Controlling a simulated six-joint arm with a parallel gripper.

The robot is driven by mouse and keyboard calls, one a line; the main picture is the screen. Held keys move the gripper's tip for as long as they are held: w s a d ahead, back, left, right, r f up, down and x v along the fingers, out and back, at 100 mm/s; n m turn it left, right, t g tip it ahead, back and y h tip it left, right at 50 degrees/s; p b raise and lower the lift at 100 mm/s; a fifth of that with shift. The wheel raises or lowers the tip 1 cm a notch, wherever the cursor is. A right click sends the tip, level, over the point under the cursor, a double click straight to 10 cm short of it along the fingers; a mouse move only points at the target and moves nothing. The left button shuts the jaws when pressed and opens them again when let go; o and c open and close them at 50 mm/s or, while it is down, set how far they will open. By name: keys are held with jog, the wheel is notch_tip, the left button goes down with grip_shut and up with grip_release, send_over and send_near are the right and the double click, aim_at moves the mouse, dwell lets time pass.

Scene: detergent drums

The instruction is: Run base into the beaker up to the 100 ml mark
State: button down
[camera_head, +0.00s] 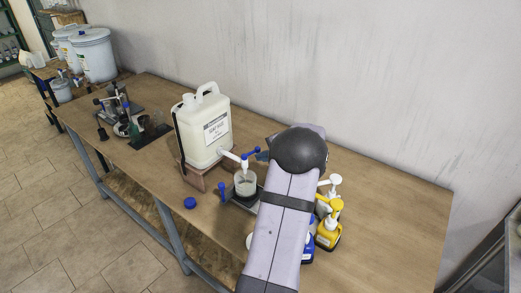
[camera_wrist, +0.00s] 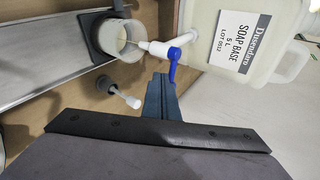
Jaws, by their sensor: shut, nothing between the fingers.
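In the wrist view the spout points into the beaker (camera_wrist: 108,38), and the blue lever (camera_wrist: 173,68) stands just beyond my fingertips. My gripper (camera_wrist: 160,80) is shut and empty, close to the lever; I cannot tell whether it touches. The beaker looks pale inside; its marks and liquid level are too small to read.
A blue cap (camera_head: 190,203) lies in front of the drum. Yellow and blue pump bottles (camera_head: 329,227) stand right of my arm. Glassware and a stand (camera_head: 125,118) are at the left. The bench's right end (camera_head: 400,220) is clear.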

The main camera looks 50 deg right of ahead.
aim_at(255, 151)
jog(key=shift+w+d, duration=0.15)
jog(key=shift+w, duration=0.35)
jog(key=n+y+b, duration=0.1)
jog(key=w+d+n+y+b, duration=0.1)
jog(key=b, duration=0.1)
jog(key=shift+w+r, duration=0.25)
jog(key=shift+w, duration=0.05)
dwell(0.3)
jog(key=shift+d, duration=0.1)
jog(key=shift+t+b, duration=0.3)
jog(key=shift+b, duration=0.05)
